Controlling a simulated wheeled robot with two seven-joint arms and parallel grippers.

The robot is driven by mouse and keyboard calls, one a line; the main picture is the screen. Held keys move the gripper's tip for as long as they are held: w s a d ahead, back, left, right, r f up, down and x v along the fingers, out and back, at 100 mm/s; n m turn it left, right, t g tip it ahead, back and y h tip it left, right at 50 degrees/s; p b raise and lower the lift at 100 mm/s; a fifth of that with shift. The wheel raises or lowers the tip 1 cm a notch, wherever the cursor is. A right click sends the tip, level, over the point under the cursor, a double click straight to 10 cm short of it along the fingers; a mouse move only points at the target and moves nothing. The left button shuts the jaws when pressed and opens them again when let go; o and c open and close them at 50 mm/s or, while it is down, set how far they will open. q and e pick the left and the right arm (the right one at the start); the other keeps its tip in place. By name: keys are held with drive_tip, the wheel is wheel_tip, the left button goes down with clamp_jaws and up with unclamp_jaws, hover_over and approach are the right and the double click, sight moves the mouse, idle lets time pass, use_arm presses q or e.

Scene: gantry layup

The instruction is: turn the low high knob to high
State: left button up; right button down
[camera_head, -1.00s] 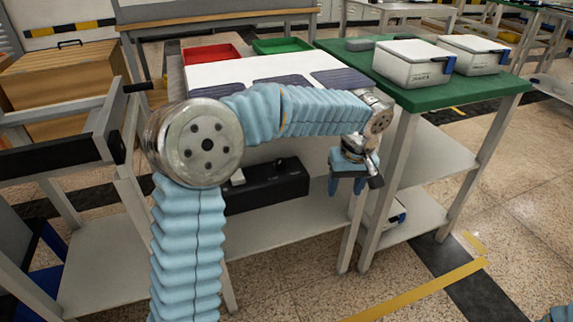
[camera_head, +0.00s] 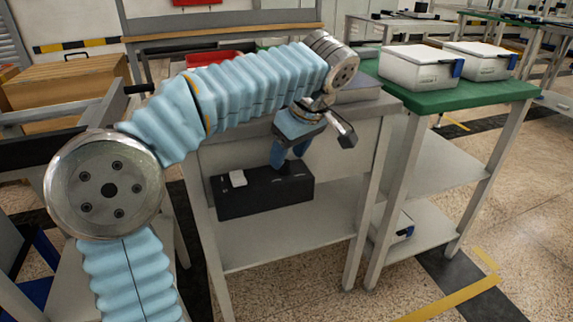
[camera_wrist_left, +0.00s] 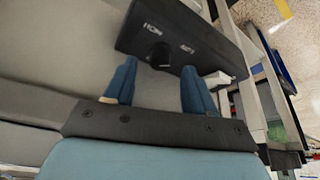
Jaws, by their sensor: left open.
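In the left wrist view the box (camera_wrist_left: 195,35) shows white HIGH and LOW lettering, seen upside down, and a round black knob (camera_wrist_left: 158,55). I cannot read the knob's pointing direction. My left gripper (camera_head: 288,160) is in front of the box's right part and hides the knob in the head view. In the left wrist view my left gripper (camera_wrist_left: 159,68) is open, its blue fingers on either side of the knob; I cannot tell whether they touch it. My right gripper is out of view.
A white rocker switch (camera_head: 237,178) is on the box, left of the gripper. The bench's lower shelf (camera_head: 290,235) is clear in front. A green table (camera_head: 430,98) with white lidded boxes (camera_head: 418,68) stands close on the right.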

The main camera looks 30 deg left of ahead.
sight(285, 167)
use_arm(q)
drive_tip(key=shift+x, duration=1.25)
drive_tip(key=c, duration=1)
drive_tip(key=m+t, duration=0.1)
drive_tip(key=m, duration=0.3)
drive_tip(key=shift+s+m+h+b, duration=0.15)
drive_tip(key=shift+m+h+b, duration=0.15)
drive_tip(key=shift+h+b, duration=0.1)
drive_tip(key=m, duration=0.2)
drive_tip(key=m+t+h, duration=0.1)
drive_tip(key=m, duration=0.1)
drive_tip(key=shift+a+m+t, duration=0.15)
drive_tip(key=shift+m+t, duration=0.15)
drive_tip(key=shift+h, duration=0.3)
